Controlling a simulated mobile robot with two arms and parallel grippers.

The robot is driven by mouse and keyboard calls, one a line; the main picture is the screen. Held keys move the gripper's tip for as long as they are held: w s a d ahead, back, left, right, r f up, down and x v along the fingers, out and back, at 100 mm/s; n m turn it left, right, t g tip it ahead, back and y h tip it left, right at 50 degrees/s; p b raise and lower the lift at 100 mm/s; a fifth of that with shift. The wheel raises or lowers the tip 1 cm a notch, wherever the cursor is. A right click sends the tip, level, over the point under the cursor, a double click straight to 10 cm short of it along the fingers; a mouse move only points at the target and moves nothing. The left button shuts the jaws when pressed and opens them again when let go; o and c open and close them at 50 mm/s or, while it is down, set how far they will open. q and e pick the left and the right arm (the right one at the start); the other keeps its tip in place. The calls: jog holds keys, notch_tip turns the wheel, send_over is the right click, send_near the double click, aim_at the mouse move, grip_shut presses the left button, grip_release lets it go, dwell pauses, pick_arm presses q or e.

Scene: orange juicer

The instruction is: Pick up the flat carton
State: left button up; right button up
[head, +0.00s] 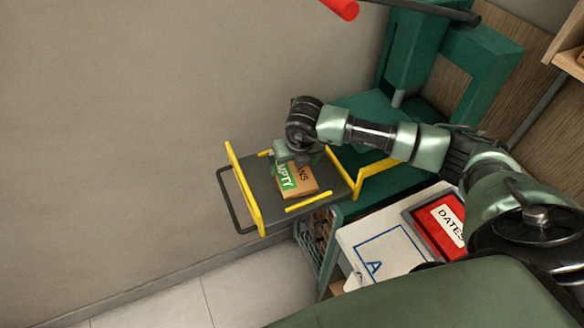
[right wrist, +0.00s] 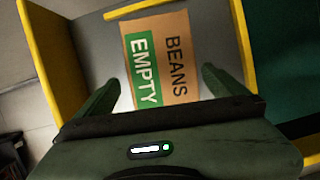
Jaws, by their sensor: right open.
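The flat carton (head: 306,184) is brown cardboard with a green label reading EMPTY and the word BEANS. It lies flat on a dark grey tray (head: 258,176) with yellow rails. In the right wrist view the carton (right wrist: 180,55) lies ahead of and between the two green fingers. My right gripper (head: 292,160) is over the carton's far end in the head view and hides part of it. In the right wrist view the right gripper (right wrist: 158,86) is open with nothing held. I cannot tell how high it is above the carton. My left gripper is out of view.
Yellow rails (head: 245,190) edge the tray. A green machine (head: 365,120) stands behind my right arm. A white board marked A (head: 385,252) and a red DATES bin (head: 440,222) lie to the right. Grey wall (head: 120,120) is at left, with tiled floor (head: 170,300) below.

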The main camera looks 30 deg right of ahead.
aim_at(292, 170)
jog(key=p+x, duration=0.1)
jog(key=x, duration=0.2)
jog(key=shift+w+d+f, duration=0.1)
jog(key=shift+f, duration=0.15)
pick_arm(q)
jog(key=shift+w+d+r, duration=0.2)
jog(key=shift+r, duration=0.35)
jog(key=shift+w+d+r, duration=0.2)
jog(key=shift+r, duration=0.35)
pick_arm(e)
jog(key=shift+f, duration=0.35)
jog(key=shift+w, duration=0.1)
jog(key=c, duration=1.4)
